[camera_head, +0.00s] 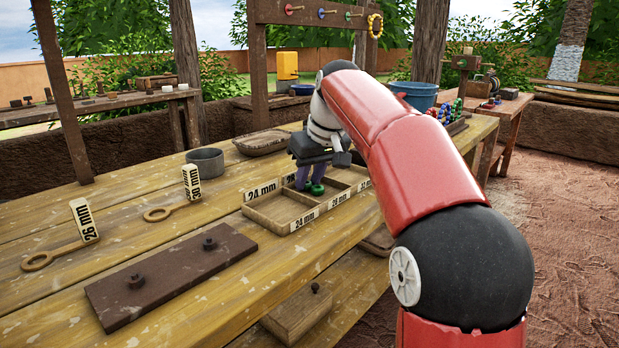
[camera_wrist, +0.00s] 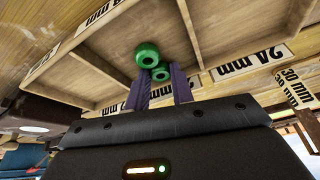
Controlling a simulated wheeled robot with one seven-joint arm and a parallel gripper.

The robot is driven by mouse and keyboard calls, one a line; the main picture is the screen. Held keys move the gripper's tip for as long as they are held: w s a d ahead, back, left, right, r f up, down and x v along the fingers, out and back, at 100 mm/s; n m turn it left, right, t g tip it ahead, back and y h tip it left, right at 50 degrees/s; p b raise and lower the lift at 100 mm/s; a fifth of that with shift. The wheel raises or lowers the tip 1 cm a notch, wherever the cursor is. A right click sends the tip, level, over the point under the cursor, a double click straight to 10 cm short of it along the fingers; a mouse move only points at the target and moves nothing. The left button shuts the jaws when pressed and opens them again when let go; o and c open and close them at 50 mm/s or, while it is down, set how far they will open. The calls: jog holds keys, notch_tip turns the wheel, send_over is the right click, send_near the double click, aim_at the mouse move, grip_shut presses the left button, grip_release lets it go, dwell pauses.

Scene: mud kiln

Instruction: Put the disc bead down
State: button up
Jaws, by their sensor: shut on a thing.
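My gripper (camera_head: 304,185) has purple fingers and points down into the wooden divided tray (camera_head: 264,217) on the bench. In the wrist view, the fingertips (camera_wrist: 160,71) are closed around a small green disc bead (camera_wrist: 160,75). A second green bead (camera_wrist: 147,55) with a hole is just beyond the fingertips, in or over the same compartment. The two beads look very close; I cannot tell whether they touch, or whether the held bead touches the tray floor. In the head view, the green beads (camera_head: 317,188) show at the fingertips, partly hidden by the fingers.
On the bench are a grey bowl (camera_head: 206,162), a shallow wooden dish (camera_head: 262,143), a dark board with two pegs (camera_head: 172,277), and ring gauges with labels (camera_head: 84,220). A blue bucket (camera_head: 415,95) stands behind my arm.

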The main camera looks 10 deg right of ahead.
jog(key=o, duration=1)
jog(key=shift+c, duration=0.2)
jog(key=p+v, duration=0.3)
jog(key=v, duration=0.9)
jog(key=shift+r, duration=0.2)
